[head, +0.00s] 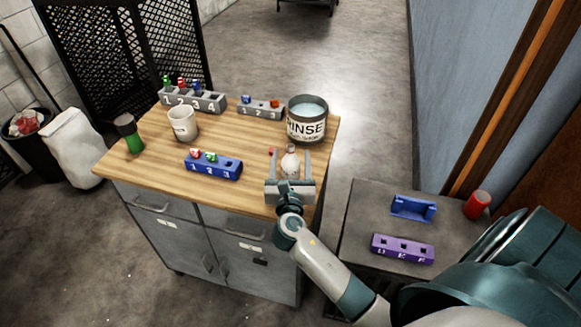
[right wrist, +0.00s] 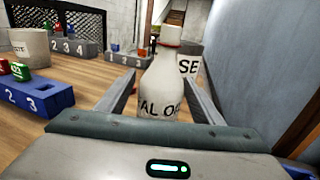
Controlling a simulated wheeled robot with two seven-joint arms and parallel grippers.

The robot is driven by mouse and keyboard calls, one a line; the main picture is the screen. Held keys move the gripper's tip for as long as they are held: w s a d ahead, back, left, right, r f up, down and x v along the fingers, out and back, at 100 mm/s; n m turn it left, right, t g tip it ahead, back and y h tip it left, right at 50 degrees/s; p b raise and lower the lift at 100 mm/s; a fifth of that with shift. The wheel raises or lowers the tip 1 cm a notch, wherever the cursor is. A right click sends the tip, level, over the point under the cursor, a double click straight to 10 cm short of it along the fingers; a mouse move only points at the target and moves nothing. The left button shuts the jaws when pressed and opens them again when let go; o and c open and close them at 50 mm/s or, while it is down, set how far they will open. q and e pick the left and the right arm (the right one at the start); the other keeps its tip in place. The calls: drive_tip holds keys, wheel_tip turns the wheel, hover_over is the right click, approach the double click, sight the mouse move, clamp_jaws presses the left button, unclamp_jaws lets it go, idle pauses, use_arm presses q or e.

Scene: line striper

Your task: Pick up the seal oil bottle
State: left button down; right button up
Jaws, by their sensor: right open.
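The seal oil bottle (head: 289,162) is white with a narrow neck and stands upright near the front right of the wooden tabletop. In the right wrist view the bottle (right wrist: 161,92) shows part of its dark lettering, "AL O", and a red band near its top. My right gripper (head: 290,166) is open, with one finger on each side of the bottle's body. The bottle's base is hidden behind the gripper's palm in the right wrist view. Whether the fingers touch it I cannot tell. My left gripper is not in view.
A RINSE tub (head: 307,120) stands just behind the bottle. A side table (head: 365,222) at right holds purple and blue holders and a red can.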

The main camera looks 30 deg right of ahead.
drive_tip(key=shift+w+d, duration=0.25)
drive_tip(key=shift+w, duration=0.05)
drive_tip(key=shift+c, duration=0.2)
drive_tip(key=c, duration=1.2)
